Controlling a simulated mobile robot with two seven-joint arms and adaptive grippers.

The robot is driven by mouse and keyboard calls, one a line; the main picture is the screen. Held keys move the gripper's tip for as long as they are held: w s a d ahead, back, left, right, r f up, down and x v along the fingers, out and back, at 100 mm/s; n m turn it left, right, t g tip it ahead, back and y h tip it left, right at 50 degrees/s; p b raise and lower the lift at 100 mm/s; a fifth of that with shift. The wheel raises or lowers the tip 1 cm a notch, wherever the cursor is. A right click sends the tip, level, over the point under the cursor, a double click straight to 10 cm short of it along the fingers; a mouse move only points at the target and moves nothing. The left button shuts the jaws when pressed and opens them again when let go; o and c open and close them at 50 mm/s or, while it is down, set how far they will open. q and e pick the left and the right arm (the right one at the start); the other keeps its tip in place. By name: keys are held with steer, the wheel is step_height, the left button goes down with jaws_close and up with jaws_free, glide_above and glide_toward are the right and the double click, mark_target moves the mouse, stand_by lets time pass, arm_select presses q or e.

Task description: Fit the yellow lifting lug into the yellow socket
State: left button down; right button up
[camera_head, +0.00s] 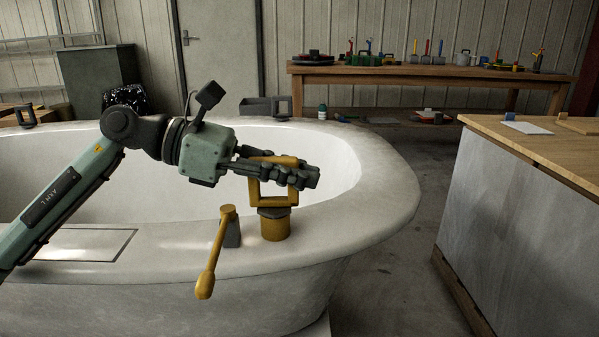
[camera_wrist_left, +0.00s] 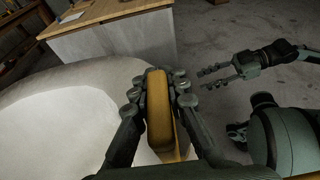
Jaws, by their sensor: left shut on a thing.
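The yellow lifting lug (camera_head: 254,190), a square loop, is held upright over the hull mould's rim. My left gripper (camera_head: 291,174) is shut on its upper part; in the left wrist view the lug (camera_wrist_left: 160,105) sits between both fingers. The yellow socket (camera_head: 275,229) is a short upright cylinder on the rim, directly below the lug. A dark grey collar (camera_head: 275,212) shows between them. I cannot tell whether the lug's lower end is inside the socket or just above it. My right gripper (camera_wrist_left: 222,77) shows empty in the left wrist view, its fingers apart.
A yellow lever (camera_head: 212,257) on a grey block stands just left of the socket, its handle hanging down. The white mould (camera_head: 385,190) curves around. A wood-topped bench (camera_head: 555,140) stands at right, with clear floor between. A tool table (camera_head: 430,72) is at the back.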

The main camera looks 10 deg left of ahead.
arm_select(q)
steer(key=shift+f, duration=0.2)
steer(key=c, duration=1.4)
jaws_free()
steer(key=shift+c, duration=0.2)
steer(key=v, duration=1.2)
